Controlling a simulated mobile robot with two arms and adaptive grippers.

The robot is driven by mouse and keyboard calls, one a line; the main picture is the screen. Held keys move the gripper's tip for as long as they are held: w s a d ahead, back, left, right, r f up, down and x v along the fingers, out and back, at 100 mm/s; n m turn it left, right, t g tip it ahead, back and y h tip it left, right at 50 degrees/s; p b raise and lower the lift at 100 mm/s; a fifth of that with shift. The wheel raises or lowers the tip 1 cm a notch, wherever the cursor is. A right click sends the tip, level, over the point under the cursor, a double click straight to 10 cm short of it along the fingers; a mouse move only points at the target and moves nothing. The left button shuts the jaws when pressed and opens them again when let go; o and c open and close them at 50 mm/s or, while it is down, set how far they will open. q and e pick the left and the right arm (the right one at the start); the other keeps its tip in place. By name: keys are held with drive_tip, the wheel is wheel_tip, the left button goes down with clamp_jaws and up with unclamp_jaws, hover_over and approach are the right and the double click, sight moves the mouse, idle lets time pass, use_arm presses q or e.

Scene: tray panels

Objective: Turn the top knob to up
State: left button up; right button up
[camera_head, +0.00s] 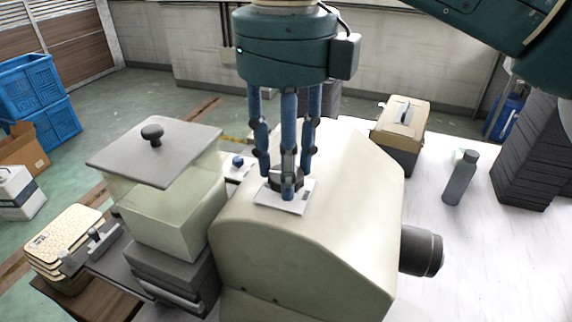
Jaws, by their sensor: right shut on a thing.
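The top knob (271,184) is a dark round knob on a pale square plate (297,204) on top of a large cream-coloured housing (330,235). My right gripper (288,180) comes down from above with its blue fingers around the knob and is shut on it. The fingers hide much of the knob, so I cannot tell which way it points. A second dark knob (422,251) sticks out from the right side of the housing. My left gripper is not in view.
A clear box with a grey lid (180,145) stands left of the housing. A tan-topped case (403,115), a grey bottle (461,180) and a dark stack (530,160) stand to the right. The white table (490,270) is bare at the front right.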

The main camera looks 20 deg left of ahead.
drive_tip(key=shift+r+m, duration=0.15)
drive_tip(key=shift+m, duration=0.65)
drive_tip(key=o, duration=1.2)
drive_tip(key=shift+c, duration=0.2)
wheel_tip(320, 180, up, 12)
